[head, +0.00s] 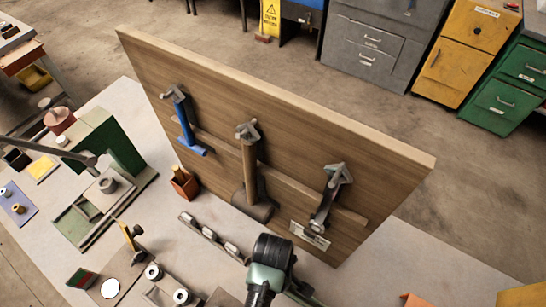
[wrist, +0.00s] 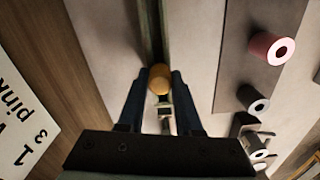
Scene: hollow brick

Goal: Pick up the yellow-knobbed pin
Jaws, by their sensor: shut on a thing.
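The pin's yellow knob (wrist: 159,84) shows in the wrist view, between the two dark fingertips of my gripper (wrist: 160,73). The fingers are shut on it from both sides. The pin's shaft is not clearly visible, and I cannot tell whether it still sits in something below. A narrow dark rail (wrist: 152,30) runs beneath the knob. In the head view my own wrist (head: 270,262) covers the spot, so the pin and fingertips are hidden there.
An upright wooden board (head: 300,135) with hung tools stands close behind my wrist. A white lettered card (wrist: 22,120) is at left in the wrist view. A grey plate (wrist: 232,75) with pink and grey rings lies at right. A small red box (head: 184,183) stands by the board.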

